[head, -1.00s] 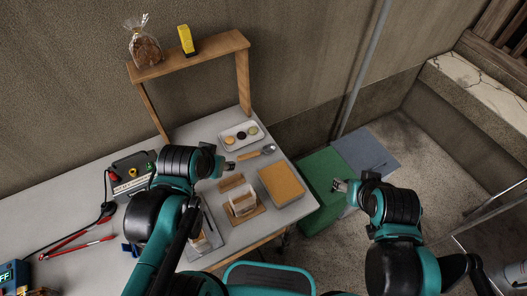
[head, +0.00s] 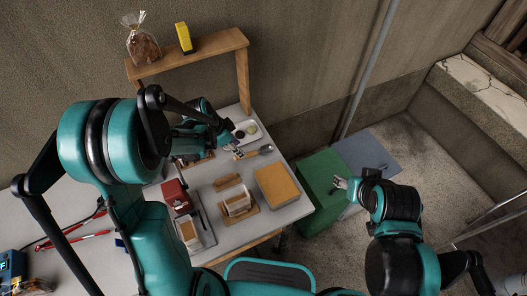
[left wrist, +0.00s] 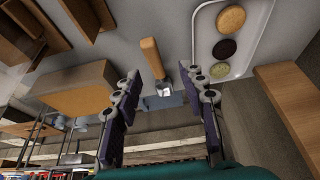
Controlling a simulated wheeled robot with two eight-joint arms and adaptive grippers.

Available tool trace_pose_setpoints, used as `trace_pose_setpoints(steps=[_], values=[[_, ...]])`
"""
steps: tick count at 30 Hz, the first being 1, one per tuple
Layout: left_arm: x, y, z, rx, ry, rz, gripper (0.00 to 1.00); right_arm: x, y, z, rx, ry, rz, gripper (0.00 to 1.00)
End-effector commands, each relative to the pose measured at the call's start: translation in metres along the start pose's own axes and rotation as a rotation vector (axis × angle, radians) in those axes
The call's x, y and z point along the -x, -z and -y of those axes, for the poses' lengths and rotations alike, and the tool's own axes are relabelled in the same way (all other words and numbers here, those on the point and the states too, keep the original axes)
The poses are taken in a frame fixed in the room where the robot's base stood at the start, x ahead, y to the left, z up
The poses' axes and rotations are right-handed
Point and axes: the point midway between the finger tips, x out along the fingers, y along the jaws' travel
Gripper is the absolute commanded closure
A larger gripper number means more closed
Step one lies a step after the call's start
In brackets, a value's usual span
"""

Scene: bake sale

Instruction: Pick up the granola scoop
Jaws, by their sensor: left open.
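The granola scoop (head: 265,150) lies on the table near its right edge, with a wooden handle and a metal bowl. My left gripper (head: 236,147) is at the handle end of the scoop in the head view, partly covering that area. In the left wrist view the open left gripper (left wrist: 162,82) has its fingers on both sides of the scoop (left wrist: 150,58), apart from it, with the handle pointing away.
A white tray (left wrist: 253,53) with several round items lies close beside the scoop. An orange-topped box (head: 278,186), a wooden holder (head: 238,204) and a red box (head: 176,196) stand nearer. A wooden shelf (head: 190,60) with a bread bag (head: 141,45) stands behind.

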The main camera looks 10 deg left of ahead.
Motion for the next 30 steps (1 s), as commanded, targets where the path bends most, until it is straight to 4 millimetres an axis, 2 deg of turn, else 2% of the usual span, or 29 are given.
trace_pose_setpoints(steps=[1,7,15,22,27,30], values=[[-0.009,-0.001,-0.001,-0.001,0.0,0.0,0.59,-0.004,-0.003,0.0,0.0,0.0,0.0,0.47],[-0.027,0.0,-0.003,0.0,0.0,0.001,0.59,-0.01,-0.007,0.0,0.0,0.0,0.0,0.47],[-0.065,0.001,-0.007,0.001,0.002,0.001,0.59,-0.024,-0.017,0.0,0.0,0.0,0.0,0.47],[-0.066,0.002,-0.008,0.002,0.002,0.001,0.59,-0.023,-0.016,0.0,0.0,0.0,0.0,0.47],[-0.065,0.002,-0.008,0.002,0.002,0.001,1.0,-0.023,-0.016,0.0,0.0,0.0,0.0,0.47],[-0.065,0.002,-0.008,0.002,0.002,0.001,1.0,-0.023,-0.016,0.0,0.0,0.0,0.0,0.47]])
